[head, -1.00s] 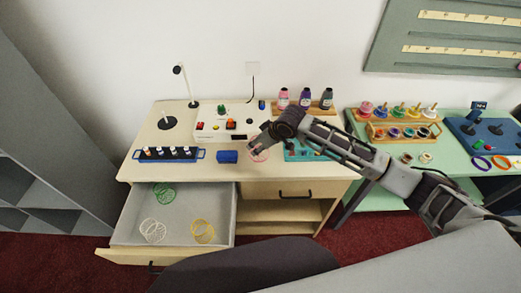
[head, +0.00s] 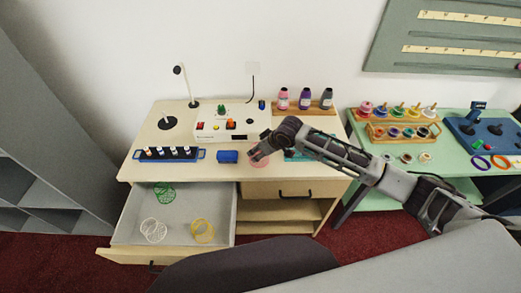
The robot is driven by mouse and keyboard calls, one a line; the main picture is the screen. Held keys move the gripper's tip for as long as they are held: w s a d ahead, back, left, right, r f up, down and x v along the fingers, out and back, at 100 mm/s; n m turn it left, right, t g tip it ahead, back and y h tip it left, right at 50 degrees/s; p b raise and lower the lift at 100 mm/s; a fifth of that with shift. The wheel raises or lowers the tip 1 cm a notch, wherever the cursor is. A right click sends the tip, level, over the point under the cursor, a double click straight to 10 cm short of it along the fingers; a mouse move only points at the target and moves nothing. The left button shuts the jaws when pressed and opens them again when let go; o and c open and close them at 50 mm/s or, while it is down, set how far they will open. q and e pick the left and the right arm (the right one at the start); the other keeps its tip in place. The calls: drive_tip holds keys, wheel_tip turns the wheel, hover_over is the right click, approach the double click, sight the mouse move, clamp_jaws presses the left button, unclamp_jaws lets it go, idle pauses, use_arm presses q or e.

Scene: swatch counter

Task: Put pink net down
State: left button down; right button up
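The pink net (head: 260,164) is a small wire ring-like piece at the front of the cream desk top (head: 222,175), just right of a blue block. My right gripper (head: 257,158) is directly over it, fingers pointing down and left, and hides part of it. The fingers are too small and overlapped to tell whether they grip it. I cannot tell whether the net rests on the desk. A green net (head: 163,192), a white net (head: 153,231) and a yellow net (head: 203,231) lie in the open grey drawer (head: 182,213). My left gripper is not in view.
The blue block (head: 228,156) and a blue rack (head: 169,155) of small bottles stand left of my gripper. A white control box (head: 228,124) is behind. A teal tray (head: 298,155) is partly under my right arm. Bottles (head: 305,99) stand on a wooden base at the back.

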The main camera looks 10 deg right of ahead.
drive_tip(key=o, duration=0.4)
drive_tip(key=shift+r, duration=0.2)
drive_tip(key=shift+b+v, duration=0.3)
drive_tip(key=shift+v, duration=5.65)
